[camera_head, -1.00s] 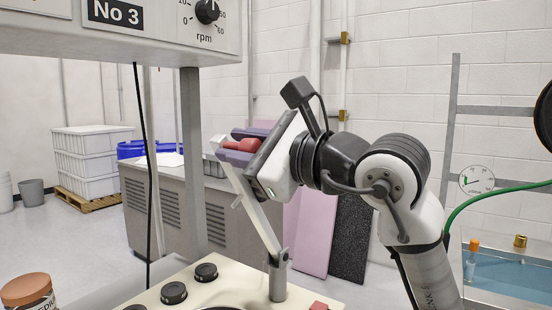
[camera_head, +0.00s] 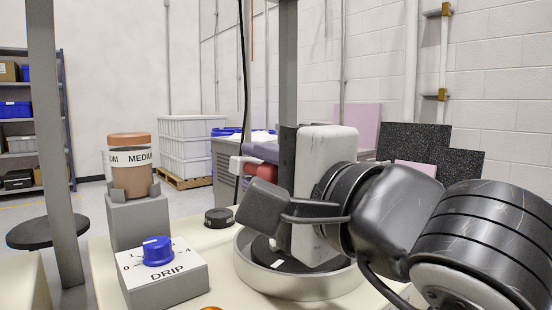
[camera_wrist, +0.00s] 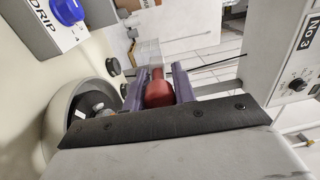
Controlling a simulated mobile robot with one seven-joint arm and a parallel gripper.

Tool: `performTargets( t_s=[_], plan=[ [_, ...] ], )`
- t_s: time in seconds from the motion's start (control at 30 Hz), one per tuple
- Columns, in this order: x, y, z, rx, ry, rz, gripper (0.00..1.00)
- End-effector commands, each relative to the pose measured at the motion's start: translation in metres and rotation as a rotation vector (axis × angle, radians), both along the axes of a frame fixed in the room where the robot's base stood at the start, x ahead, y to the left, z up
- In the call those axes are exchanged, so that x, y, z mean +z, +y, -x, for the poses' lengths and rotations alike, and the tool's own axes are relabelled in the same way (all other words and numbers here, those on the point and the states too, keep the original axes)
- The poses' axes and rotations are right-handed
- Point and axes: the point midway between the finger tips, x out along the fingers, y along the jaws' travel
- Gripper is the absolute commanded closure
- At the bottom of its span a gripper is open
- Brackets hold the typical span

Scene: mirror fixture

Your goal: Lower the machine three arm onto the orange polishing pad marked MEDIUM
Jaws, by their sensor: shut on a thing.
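My gripper (camera_head: 259,160) is shut on the red handle (camera_head: 266,171) of the machine arm. The wrist view shows the red handle (camera_wrist: 158,92) between my purple fingers. The pale end of the machine arm (camera_head: 240,164) shows just left of the fingers; my wrist hides most of the rest. Below is a round metal pan (camera_head: 300,287) with a dark disc (camera_head: 272,257) inside, partly hidden. I cannot make out an orange pad in it. The word MEDIUM is on a brown-orange jar (camera_head: 131,178) on a grey block at the left.
A grey DRIP box (camera_head: 165,284) with a blue knob (camera_head: 157,250) stands at the front left of the cream bench top. A black knob (camera_head: 219,217) is beside the pan. A grey post (camera_head: 55,150) rises at the left. The No 3 panel (camera_wrist: 297,65) shows in the wrist view.

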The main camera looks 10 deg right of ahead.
Motion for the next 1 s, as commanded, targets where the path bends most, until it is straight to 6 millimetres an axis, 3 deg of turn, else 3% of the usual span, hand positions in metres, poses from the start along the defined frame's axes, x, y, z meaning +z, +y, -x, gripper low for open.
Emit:
performTargets(
  t_s=[0.03,0.1,0.3,0.87,0.9,1.0],
  plan=[
    [-0.015,0.000,0.001,-0.001,-0.017,0.020,1.00],
    [-0.023,0.001,0.001,-0.001,-0.034,0.050,1.00],
    [-0.039,0.002,0.002,-0.001,-0.067,0.105,1.00],
    [-0.043,0.001,0.001,-0.003,-0.080,0.128,1.00],
    [-0.043,0.001,0.001,-0.003,-0.080,0.127,0.68],
    [-0.043,0.002,0.001,-0.002,-0.079,0.128,0.55]
  ],
)
